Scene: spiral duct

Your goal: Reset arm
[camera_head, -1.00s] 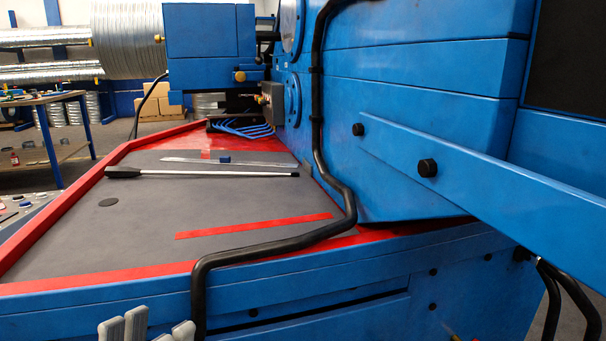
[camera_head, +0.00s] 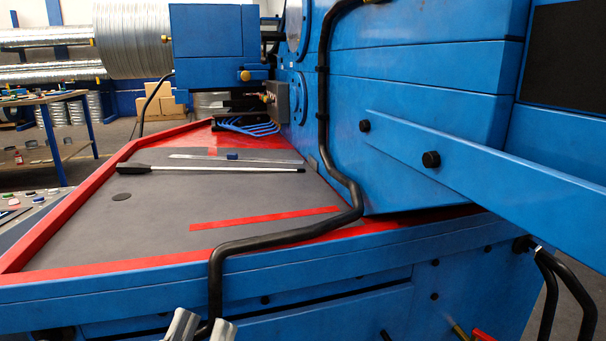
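My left gripper (camera_head: 202,328) shows only as grey fingertips at the bottom edge, left of the middle, in the head view. The tips stand apart with a gap between them, and nothing shows in it. The rest of this gripper and its arm are cut off by the frame. It appears in front of the blue machine's front panel, near the lower end of the black bent pipe (camera_head: 290,238). My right gripper is out of the frame.
The blue machine (camera_head: 420,130) with a slanted blue bar (camera_head: 490,165) fills the right. A grey bed (camera_head: 165,215) with red edges holds a black-handled rod (camera_head: 215,169) and a flat metal strip (camera_head: 270,160). A workbench and silver ducts stand behind at left.

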